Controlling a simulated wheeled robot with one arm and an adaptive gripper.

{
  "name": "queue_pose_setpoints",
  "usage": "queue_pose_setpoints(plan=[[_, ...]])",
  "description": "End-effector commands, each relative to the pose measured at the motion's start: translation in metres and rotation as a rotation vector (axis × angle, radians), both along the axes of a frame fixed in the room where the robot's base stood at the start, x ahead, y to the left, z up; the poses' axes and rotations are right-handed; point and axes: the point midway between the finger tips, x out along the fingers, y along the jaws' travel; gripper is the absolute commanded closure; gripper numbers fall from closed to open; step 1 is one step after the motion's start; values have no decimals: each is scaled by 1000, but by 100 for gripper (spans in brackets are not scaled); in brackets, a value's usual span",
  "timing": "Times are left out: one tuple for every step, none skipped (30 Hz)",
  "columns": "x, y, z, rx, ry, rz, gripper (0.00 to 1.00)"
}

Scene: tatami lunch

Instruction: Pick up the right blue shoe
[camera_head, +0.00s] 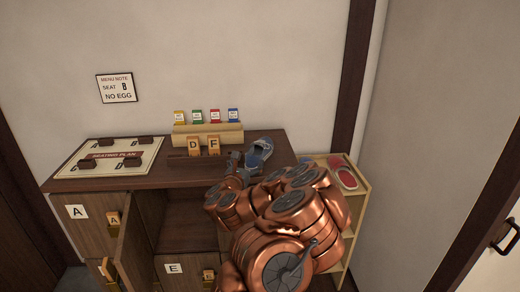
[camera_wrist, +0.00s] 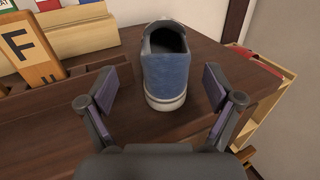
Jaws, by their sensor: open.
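A blue shoe (camera_wrist: 166,72) with a white sole stands on the dark wooden cabinet top, heel toward me in the wrist view. It also shows in the head view (camera_head: 262,149), near the right end of the top, where blue and grey parts are visible beside my arm. My gripper (camera_wrist: 170,95) is open, its two fingers on either side of the near part of the shoe, with gaps showing on both sides. In the head view my gripper (camera_head: 240,160) is partly hidden by my copper arm. I see one shoe clearly; whether a second blue one lies beside it I cannot tell.
Wooden tiles D (camera_head: 194,146) and F (camera_head: 214,146) stand in a rack left of the shoe. Behind is a holder (camera_head: 207,134) with coloured cards. A seating plan board (camera_head: 112,156) lies at left. Red shoes (camera_head: 344,173) sit on a pale shelf (camera_head: 363,187) at right.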

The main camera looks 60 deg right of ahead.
Motion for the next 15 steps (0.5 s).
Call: queue_pose_setpoints(plan=[[0,-1,0,0,1,-1,9],[0,-2,0,-1,2,-1,9],[0,-3,0,-1,2,-1,9],[0,-4,1,-2,3,-1,9],[0,-6,1,-3,3,-1,9],[0,-9,2,-3,4,-2,9],[0,-12,3,-4,5,-2,9],[1,-15,4,-4,5,-1,9],[1,-19,5,-3,5,1,9],[2,-22,5,-2,7,1,9],[2,-26,5,-2,6,1,9],[1,-31,6,-3,6,0,9],[1,-35,7,-4,4,-2,9],[2,-38,6,-5,3,-2,9],[3,-41,5,-5,4,-2,9]])
